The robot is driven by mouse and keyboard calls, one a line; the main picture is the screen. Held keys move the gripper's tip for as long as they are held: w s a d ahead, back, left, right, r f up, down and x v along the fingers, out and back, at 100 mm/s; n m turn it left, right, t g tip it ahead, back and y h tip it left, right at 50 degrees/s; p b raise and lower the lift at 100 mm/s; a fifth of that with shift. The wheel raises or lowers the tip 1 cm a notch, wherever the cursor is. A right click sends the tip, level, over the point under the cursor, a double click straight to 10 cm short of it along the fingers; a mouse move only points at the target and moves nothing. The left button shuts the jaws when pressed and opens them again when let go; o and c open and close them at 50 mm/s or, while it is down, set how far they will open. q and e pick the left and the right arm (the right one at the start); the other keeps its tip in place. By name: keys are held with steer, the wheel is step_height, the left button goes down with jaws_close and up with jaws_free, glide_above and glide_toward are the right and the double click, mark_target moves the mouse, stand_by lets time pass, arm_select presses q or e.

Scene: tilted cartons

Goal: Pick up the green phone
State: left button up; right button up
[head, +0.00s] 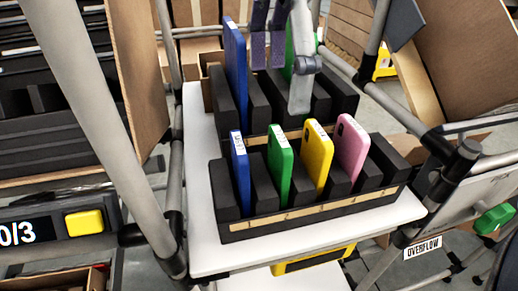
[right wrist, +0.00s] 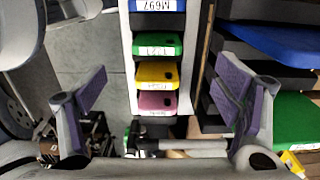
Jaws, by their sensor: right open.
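A green phone (head: 280,165) stands tilted in a slot of the front black rack (head: 310,212), between a blue phone (head: 241,172) and a yellow phone (head: 317,152). A pink phone (head: 350,148) stands right of the yellow one. In the right wrist view the green phone (right wrist: 156,46) shows end-on with a white label. Another green phone (head: 290,45) stands in the rear rack, partly hidden behind my gripper. My right gripper (head: 284,62) is open and empty above the racks, its fingers (right wrist: 162,82) wide apart. My left gripper is not in view.
A tall blue phone (head: 235,70) stands in the rear rack at the left. The racks sit on a white shelf (head: 203,180) framed by grey tubes (head: 175,165). Cartons stand behind. An overflow sign (head: 423,248) and a yellow button (head: 84,222) flank the shelf.

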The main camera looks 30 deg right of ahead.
mark_target(280, 136)
steer(key=f, duration=0.1)
steer(key=s+f, duration=0.1)
steer(key=f, duration=0.2)
steer(key=shift+s+d, duration=0.1)
steer(key=shift+s, duration=0.15)
steer(key=f, duration=0.4)
steer(key=w+f, duration=0.1)
steer(key=f, duration=0.1)
steer(key=shift+f, duration=0.35)
steer(key=c, duration=1.4)
